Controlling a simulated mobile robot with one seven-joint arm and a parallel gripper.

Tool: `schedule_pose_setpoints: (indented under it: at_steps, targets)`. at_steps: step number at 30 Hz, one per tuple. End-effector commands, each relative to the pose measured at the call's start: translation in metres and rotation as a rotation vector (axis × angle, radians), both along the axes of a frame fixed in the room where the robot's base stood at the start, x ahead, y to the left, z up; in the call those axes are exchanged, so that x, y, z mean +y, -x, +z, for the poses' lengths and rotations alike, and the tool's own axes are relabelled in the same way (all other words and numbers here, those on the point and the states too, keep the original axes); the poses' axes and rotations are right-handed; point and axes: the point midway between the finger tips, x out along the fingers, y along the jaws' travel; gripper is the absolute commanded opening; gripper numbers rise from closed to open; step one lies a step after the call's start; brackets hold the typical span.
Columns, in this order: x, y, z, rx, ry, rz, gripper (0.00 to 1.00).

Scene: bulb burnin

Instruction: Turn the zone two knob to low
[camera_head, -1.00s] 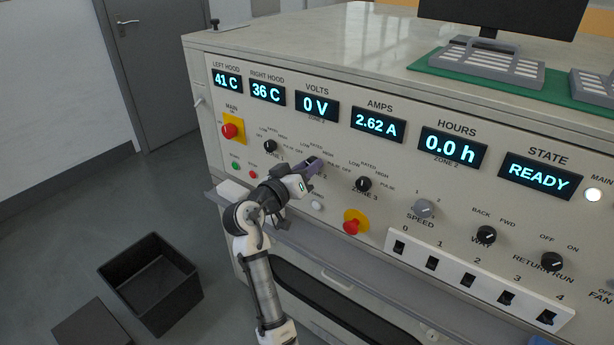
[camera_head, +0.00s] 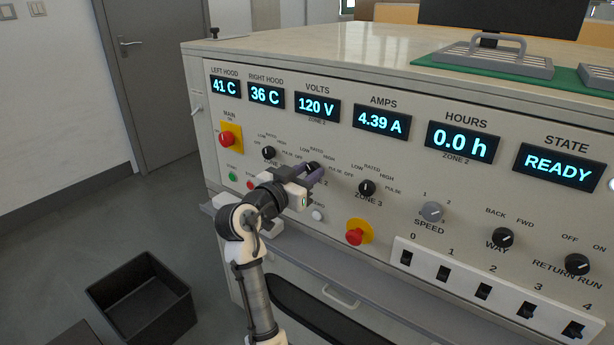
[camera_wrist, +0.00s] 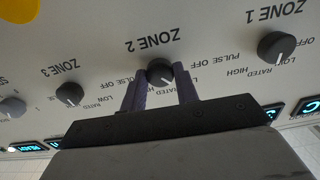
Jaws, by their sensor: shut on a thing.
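The zone two knob (camera_wrist: 160,71) is a round black knob with a white pointer line, seen upside down in the wrist view. Its line points to the lower right there, toward the side with the OFF and LOW labels; the exact setting is hard to read. My gripper (camera_wrist: 161,78) has one dark finger on each side of the knob and is shut on it. In the head view my gripper (camera_head: 310,175) covers most of this knob and part of its label. The volts display (camera_head: 317,106) reads 120 V and the amps display (camera_head: 382,119) reads 4.39 A.
The zone one knob (camera_head: 268,153) and zone three knob (camera_head: 367,188) flank my gripper. A red main button (camera_head: 226,139) is at the left, and a red button on yellow (camera_head: 355,237) sits below. A black bin (camera_head: 140,300) stands on the floor.

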Motion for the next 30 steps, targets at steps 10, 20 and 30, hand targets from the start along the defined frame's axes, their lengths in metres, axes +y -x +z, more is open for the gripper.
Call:
schedule_pose_setpoints:
  at_steps: [10, 20, 30]
  targets:
    - [0.000, 0.000, 0.001, 0.000, 0.000, 0.001, 0.37]
    - [0.000, 0.000, 0.000, 0.001, 0.001, 0.000, 0.52]
    - [0.022, 0.028, -0.001, -0.001, 0.001, 0.004, 0.52]
